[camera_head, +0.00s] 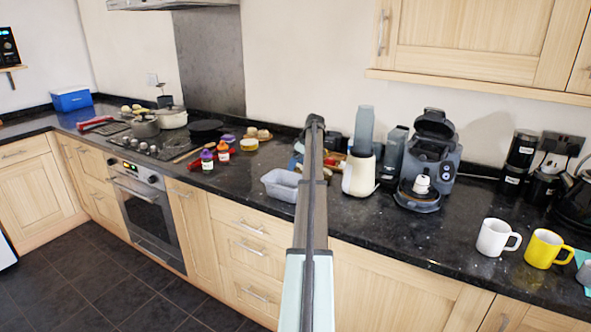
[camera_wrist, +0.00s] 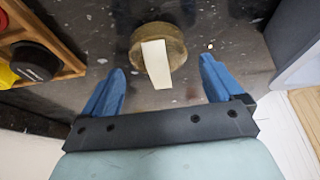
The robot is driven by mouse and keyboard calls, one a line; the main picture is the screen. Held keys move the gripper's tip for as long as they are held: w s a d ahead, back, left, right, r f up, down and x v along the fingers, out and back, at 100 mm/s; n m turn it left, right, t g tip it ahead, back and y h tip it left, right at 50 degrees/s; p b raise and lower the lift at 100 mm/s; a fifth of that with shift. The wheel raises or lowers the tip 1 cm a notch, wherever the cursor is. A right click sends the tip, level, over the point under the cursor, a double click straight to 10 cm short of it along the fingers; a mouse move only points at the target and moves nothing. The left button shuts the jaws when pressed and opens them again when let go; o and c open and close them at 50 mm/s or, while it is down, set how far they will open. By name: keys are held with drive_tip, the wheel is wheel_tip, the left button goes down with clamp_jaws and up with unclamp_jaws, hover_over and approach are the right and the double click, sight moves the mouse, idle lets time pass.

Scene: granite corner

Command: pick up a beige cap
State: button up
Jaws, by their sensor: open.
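In the wrist view a round beige-brown cap-like thing (camera_wrist: 172,35) with a pale strip across it lies on the dark speckled counter. I take it for the beige cap, though the view is not sharp enough to be sure. My gripper (camera_wrist: 161,64) has its two blue fingers spread wide, with nothing between the pads that I can see held. The round thing sits just beyond the fingertips, roughly centred between them. In the head view my arm runs up the middle and hides much of the counter behind it, and I cannot make out the cap there.
A wooden rack (camera_wrist: 72,62) with yellow and black lids stands left of my fingers. A grey-blue thing (camera_wrist: 300,28) is close on the right. In the head view, a grey tub (camera_head: 281,184), white blender base (camera_head: 358,176) and coffee machine (camera_head: 430,155) crowd the counter (camera_head: 400,230).

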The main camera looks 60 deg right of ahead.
drive_tip(key=shift+x, duration=1.35)
drive_tip(key=shift+s, duration=0.1)
drive_tip(key=c, duration=0.9)
drive_tip(key=shift+r, duration=0.15)
